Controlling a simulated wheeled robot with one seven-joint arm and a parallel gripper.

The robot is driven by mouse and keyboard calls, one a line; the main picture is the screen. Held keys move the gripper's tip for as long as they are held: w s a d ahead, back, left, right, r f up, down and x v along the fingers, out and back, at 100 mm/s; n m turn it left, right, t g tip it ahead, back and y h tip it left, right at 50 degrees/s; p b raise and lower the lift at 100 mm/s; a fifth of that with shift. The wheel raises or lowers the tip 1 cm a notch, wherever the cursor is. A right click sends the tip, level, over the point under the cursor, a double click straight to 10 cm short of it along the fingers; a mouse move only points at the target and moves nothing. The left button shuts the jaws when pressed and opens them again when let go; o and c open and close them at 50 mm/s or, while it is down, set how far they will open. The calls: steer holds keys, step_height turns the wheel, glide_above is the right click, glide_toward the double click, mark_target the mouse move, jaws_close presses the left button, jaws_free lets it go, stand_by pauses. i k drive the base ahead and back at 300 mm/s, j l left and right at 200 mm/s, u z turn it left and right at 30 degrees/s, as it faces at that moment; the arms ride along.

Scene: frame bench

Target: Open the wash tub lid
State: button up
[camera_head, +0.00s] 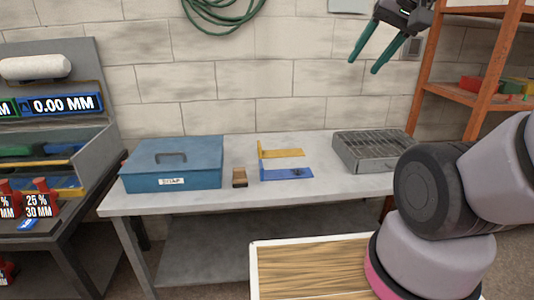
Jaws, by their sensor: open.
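A blue metal box with a flat lid (175,157) stands at the left end of the grey bench, and I take it for the wash tub. Its lid is shut, with a dark handle (171,157) on top. A white label (172,182) is on its front, its lettering hard to read. My gripper (364,66) is high at the upper right, in front of the wall, well apart from the box. Its two teal fingers are spread, pointing down and left, with nothing between them.
On the bench (225,198) are a small brown block (240,178), a blue and yellow bracket (285,173) and a grey wire-topped tray (375,150). An orange shelf (470,95) stands right, a gauge rack (60,130) left. A green hose (222,18) hangs above.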

mark_target(191, 154)
steer(key=i+j+u, duration=0.15)
steer(key=i+u, duration=0.65)
steer(key=i, duration=0.1)
